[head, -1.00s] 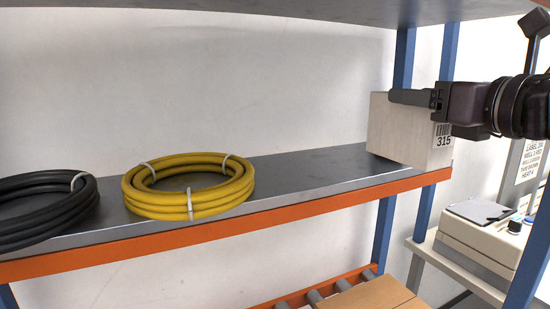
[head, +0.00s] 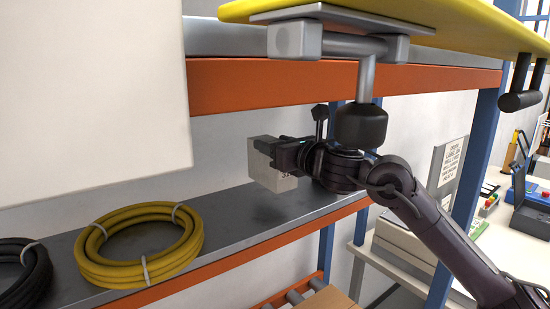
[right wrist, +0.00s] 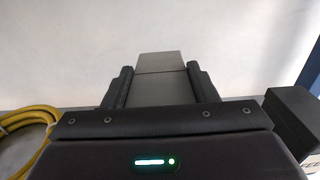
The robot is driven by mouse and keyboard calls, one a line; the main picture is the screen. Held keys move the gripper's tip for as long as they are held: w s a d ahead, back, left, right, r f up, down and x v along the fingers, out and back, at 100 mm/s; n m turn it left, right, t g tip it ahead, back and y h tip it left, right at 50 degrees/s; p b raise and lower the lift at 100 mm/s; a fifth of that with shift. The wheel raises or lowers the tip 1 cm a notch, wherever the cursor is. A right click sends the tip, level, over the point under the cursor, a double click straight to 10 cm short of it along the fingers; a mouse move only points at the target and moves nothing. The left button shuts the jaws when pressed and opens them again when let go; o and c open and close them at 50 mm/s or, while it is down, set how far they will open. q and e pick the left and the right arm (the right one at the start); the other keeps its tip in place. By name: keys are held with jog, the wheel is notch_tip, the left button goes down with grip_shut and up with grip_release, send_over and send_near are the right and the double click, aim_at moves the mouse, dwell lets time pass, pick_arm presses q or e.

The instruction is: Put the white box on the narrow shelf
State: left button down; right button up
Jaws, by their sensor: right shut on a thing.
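The white box (head: 271,168) appears pale grey and sits between the fingers of my right gripper (head: 285,155), over the rear part of the narrow shelf (head: 262,212). My right gripper is shut on the box. In the right wrist view the box (right wrist: 165,92) shows as a grey block between the two dark fingers, against a white wall. The box looks close to the shelf top, but I cannot tell whether it touches it. The gripper and wrist hide its right part. My left gripper is not in view.
A coiled yellow hose (head: 142,246) and a black hose (head: 22,275) lie on the shelf's left. An orange beam (head: 345,84) and yellow board (head: 440,22) with grey brackets are above. A large pale block (head: 90,95) fills the upper left. A blue post (head: 470,175) stands right.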

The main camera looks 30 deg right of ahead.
jog(key=shift+s+d+f, duration=0.15)
jog(key=shift+s+f, duration=0.1)
jog(key=shift+f, duration=0.45)
notch_tip(320, 180, down, 2)
jog(key=shift+w+f+p, duration=0.25)
jog(key=shift+f+p, duration=0.35)
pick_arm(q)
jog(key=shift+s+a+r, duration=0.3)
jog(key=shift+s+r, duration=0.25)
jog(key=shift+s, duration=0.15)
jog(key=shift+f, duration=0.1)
pick_arm(e)
jog(key=o, duration=1.2)
jog(key=shift+f, duration=0.2)
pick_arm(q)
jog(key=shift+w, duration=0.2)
